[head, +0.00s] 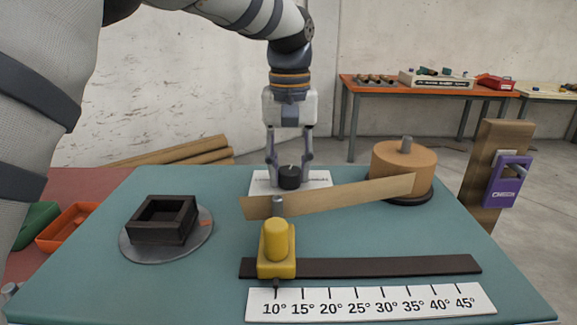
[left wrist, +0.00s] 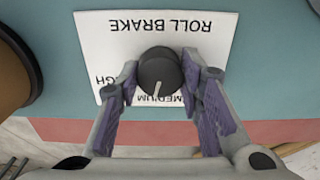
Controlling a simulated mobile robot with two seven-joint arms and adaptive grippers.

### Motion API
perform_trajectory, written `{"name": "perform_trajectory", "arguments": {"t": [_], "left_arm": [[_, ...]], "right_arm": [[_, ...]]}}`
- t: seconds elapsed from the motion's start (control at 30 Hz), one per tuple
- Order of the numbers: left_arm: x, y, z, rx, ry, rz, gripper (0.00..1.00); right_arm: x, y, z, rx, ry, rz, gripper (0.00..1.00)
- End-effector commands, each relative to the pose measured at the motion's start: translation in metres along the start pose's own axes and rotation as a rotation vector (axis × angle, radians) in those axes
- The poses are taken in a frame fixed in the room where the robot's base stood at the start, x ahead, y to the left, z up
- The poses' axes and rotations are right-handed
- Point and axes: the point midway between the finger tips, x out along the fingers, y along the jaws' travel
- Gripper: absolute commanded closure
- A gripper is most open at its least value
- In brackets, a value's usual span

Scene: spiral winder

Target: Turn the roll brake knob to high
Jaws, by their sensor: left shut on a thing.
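The roll brake knob (left wrist: 160,68) is a round black dial on a white card (left wrist: 100,25) headed ROLL BRAKE. In the left wrist view the card is upside down. The knob's white pointer line aims down at the MEDIUM lettering, slightly toward the side of the HIGH lettering, which is partly covered by a finger. My left gripper (head: 289,180) comes down from above at the far side of the table. Its two fingers (left wrist: 160,85) are shut on the knob, one on each side. Any LOW lettering is hidden. My right gripper is not in view.
A tan strip (head: 330,195) runs from a grey post to a wooden roll (head: 404,165), just in front of the card. A yellow block (head: 277,250) stands on a dark rail above an angle scale (head: 370,302). A black square frame (head: 163,220) sits on a disc at left.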

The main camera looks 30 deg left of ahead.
Motion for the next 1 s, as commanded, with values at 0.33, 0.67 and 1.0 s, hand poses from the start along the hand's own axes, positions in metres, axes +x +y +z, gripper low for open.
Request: {"name": "perform_trajectory", "arguments": {"t": [0.33,0.67,1.0], "left_arm": [[-0.0001,-0.0001,-0.0002,0.326,0.001,-0.001,0.94],[-0.0001,-0.0001,-0.0004,0.630,0.001,0.000,0.94],[-0.0002,0.0004,-0.0002,0.867,0.001,0.001,0.94]], "right_arm": [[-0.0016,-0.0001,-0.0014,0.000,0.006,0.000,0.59],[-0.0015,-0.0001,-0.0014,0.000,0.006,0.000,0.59],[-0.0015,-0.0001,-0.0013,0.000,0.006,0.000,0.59]]}}
